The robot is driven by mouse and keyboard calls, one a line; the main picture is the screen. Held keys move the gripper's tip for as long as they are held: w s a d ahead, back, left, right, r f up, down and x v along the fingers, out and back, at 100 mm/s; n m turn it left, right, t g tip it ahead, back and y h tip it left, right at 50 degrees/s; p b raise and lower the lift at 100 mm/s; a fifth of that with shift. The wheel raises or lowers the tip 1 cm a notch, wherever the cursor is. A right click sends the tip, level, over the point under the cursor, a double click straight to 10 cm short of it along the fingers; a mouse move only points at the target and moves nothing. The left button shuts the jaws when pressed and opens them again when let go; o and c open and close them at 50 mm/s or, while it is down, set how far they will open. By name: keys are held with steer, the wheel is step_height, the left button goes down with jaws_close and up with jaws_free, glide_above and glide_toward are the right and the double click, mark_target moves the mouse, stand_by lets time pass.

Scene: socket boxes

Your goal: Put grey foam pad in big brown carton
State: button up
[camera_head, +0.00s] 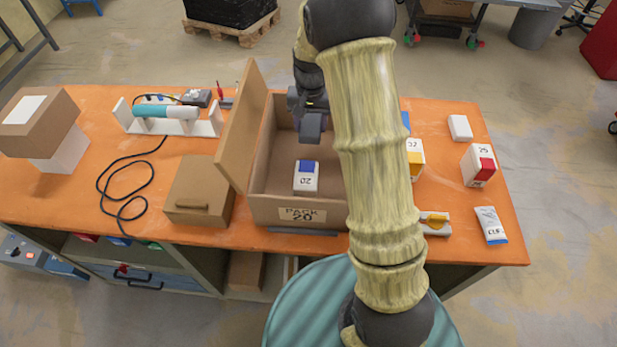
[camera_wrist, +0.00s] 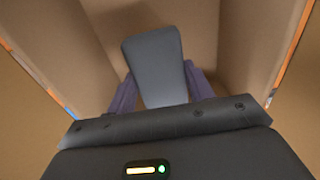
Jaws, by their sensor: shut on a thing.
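The big brown carton (camera_head: 251,171) stands open on the orange table, with one flap raised on its left side and a "PACK 20" label on its front. A white box with a blue patch (camera_head: 306,178) lies inside on its floor. My gripper (camera_head: 312,125) is over the back part of the carton, partly hidden by my arm in the head view. In the wrist view the grey foam pad (camera_wrist: 155,62) is between the two fingers of my gripper (camera_wrist: 162,88), which are shut on it. Brown carton walls (camera_wrist: 75,50) surround the pad there.
White boxes with yellow (camera_head: 414,155) and red (camera_head: 480,165) patches stand right of the carton. A closed brown box (camera_head: 200,188), a black cable (camera_head: 128,178) and a white rack with a teal cylinder (camera_head: 167,113) are to the left. The carton's raised flap (camera_head: 243,125) stands high.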

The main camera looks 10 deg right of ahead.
steer(key=p, duration=0.1)
glide_above(310, 155)
steer(key=shift+f, duration=3.05)
steer(key=shift+f, duration=0.25)
step_height(310, 155, down, 3)
steer(key=shift+a+f+p, duration=0.1)
steer(key=shift+f+p, duration=0.1)
steer(key=shift+p, duration=0.2)
steer(key=shift+r, duration=0.1)
steer(key=o, duration=0.9)
steer(key=shift+d, duration=0.2)
steer(key=shift+o, duration=0.2)
